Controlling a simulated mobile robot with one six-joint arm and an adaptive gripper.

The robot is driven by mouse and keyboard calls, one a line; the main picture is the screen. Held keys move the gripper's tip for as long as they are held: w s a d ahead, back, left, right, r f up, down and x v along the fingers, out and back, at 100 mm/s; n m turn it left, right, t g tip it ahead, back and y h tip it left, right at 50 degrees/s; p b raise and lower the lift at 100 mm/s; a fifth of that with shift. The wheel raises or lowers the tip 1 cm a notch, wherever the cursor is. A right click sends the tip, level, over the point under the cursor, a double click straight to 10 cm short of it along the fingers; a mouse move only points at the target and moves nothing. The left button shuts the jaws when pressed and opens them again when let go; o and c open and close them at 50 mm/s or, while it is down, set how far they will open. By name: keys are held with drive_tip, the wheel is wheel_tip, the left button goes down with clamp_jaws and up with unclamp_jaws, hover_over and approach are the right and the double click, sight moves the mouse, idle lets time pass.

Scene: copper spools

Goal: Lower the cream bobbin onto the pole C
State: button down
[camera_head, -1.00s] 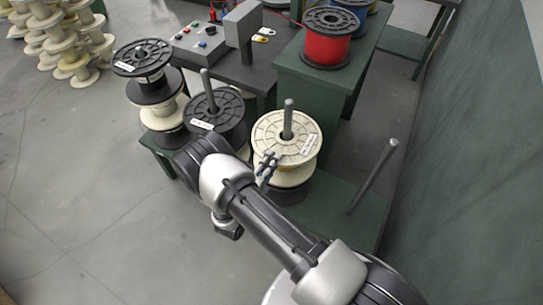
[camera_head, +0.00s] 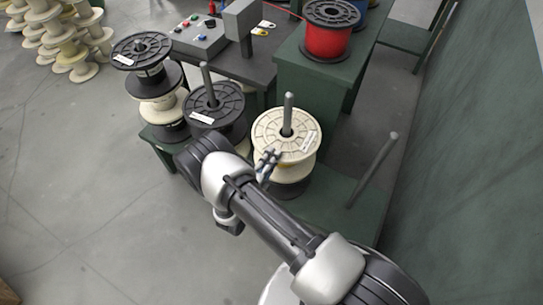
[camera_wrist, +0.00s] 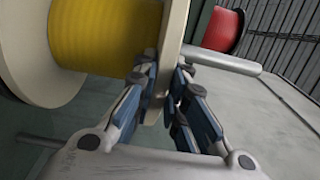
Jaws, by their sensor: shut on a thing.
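The cream bobbin (camera_head: 290,128), wound with yellow, is threaded around an upright grey pole (camera_head: 288,105), which I take to be pole C and which sticks up through its hub. Below it on the same pole is a dark spool (camera_head: 291,189). I cannot tell whether the two touch. My gripper (camera_head: 268,160) is shut on the near rim of the bobbin's top flange. In the wrist view my gripper (camera_wrist: 166,95) has its fingers on both sides of the cream flange (camera_wrist: 172,25), beside the yellow winding (camera_wrist: 105,35). The hub is hidden there.
Left of it, a black spool (camera_head: 222,98) sits around another pole (camera_head: 206,75). Farther left stands a stack of black and cream spools (camera_head: 141,50). A bare pole (camera_head: 375,165) rises at right. A red spool (camera_head: 328,38) stands on a green cabinet behind.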

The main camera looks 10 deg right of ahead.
drive_tip(key=shift+f, duration=0.1)
idle(0.3)
drive_tip(key=c, duration=1.6)
unclamp_jaws()
drive_tip(key=shift+o, duration=0.3)
drive_tip(key=shift+f, duration=0.1)
drive_tip(key=shift+s+f, duration=0.1)
drive_tip(key=v, duration=1.2)
drive_tip(key=shift+a, duration=0.1)
